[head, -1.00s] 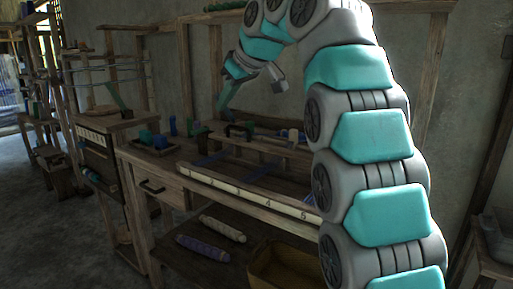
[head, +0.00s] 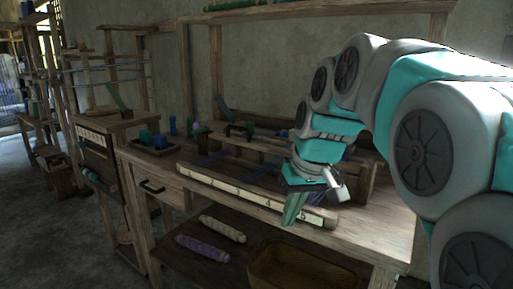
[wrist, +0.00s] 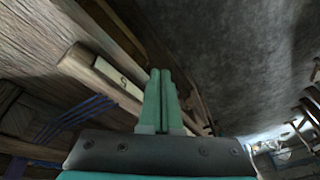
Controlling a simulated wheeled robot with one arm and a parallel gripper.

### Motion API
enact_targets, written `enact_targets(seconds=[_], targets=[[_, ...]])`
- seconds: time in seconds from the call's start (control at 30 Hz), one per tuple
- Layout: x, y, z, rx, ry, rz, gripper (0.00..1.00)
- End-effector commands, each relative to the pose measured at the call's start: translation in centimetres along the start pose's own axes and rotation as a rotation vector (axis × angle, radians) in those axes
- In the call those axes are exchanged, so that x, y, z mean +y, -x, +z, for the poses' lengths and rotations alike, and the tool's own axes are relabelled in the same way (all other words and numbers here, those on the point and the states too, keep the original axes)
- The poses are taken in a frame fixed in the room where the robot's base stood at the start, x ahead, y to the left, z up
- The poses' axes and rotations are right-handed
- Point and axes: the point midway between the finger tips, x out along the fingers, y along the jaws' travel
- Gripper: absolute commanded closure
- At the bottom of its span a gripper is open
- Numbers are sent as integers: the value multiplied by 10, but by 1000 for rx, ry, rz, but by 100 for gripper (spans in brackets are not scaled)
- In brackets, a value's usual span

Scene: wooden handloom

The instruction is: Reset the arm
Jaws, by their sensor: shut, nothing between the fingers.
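My gripper (head: 294,208) hangs in front of the numbered rail (head: 233,195) at the workbench's front edge in the head view, its fingers pointing down. In the wrist view my gripper (wrist: 161,77) shows its two green fingers pressed together with nothing between them. My arm comes in from the right of the head view and bends down over the bench's right part. It hides the right end of the bench's back part.
The wooden workbench (head: 345,238) has a drawer (head: 163,191) at its left. Below lie a white roll (head: 222,228), a purple roll (head: 203,248) and a woven basket (head: 285,270). Blue strands (wrist: 80,118) show in the wrist view. Open floor (head: 60,235) lies at left.

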Motion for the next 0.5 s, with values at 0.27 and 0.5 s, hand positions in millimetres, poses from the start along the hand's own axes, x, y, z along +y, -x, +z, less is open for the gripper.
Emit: enact_targets(seconds=[0.27,0.5], targets=[[16,-48,126,-166,-155,50,100],[20,-87,239,-305,-256,100,100]])
